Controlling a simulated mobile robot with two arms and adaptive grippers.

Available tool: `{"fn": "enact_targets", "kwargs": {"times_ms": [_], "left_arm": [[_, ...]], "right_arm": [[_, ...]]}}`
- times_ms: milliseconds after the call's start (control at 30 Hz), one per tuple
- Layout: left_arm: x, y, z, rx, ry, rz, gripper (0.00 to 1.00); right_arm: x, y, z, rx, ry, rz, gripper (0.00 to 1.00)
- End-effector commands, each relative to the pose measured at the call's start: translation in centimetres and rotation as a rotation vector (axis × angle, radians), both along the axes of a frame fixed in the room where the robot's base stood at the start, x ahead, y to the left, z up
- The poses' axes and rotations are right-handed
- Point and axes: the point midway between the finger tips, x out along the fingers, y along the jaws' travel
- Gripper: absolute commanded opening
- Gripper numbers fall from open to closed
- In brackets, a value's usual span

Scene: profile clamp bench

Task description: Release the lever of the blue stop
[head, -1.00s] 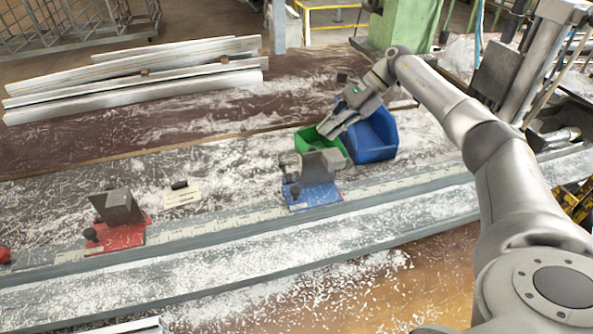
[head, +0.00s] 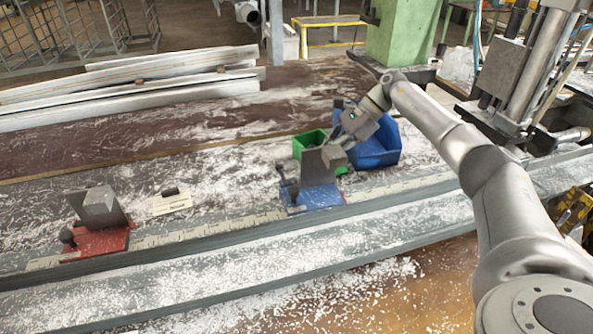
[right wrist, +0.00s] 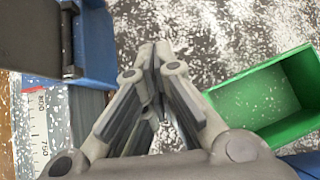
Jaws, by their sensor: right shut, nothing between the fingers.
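The blue stop (head: 322,197) sits on the scaled rail. It carries an upright grey plate (head: 314,168) and block, with a dark knob and a small handle-like part at its left side. I cannot tell the lever's position. My right gripper (head: 332,146) is shut and empty, just behind the upright plate, its tips partly hidden in the head view. In the right wrist view the shut fingertips (right wrist: 156,52) point at the chip-covered bench. The blue stop (right wrist: 94,38) is left of them with a gap, beside its dark plate (right wrist: 28,35). My left gripper is out of view.
A green bin (head: 300,148) stands behind the blue stop, close to the gripper, with a blue bin (head: 378,157) to its right. A red stop (head: 102,243) is farther left on the rail (head: 210,232). Long profiles (head: 150,95) lie at the back left.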

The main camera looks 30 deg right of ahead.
Motion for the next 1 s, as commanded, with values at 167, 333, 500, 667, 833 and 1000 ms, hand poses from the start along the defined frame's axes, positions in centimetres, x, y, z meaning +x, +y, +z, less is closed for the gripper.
{"fn": "enact_targets", "kwargs": {"times_ms": [167,333,500,667,833,1000], "left_arm": [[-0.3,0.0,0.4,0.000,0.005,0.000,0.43],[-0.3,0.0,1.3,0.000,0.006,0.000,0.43],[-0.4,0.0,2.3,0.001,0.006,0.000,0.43],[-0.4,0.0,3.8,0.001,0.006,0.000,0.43],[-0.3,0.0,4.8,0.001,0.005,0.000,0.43],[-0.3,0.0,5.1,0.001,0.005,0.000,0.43]], "right_arm": [[0.2,0.8,-0.8,0.000,0.003,0.003,0.00],[0.7,2.9,-2.9,0.001,0.005,0.003,0.00],[1.4,5.4,-5.7,0.001,0.006,0.003,0.00],[2.0,7.1,-5.9,0.000,-0.003,0.002,0.00],[2.2,8.0,-4.3,-0.001,0.000,0.001,0.00],[2.3,8.4,-3.8,0.000,-0.001,0.001,0.00]]}}
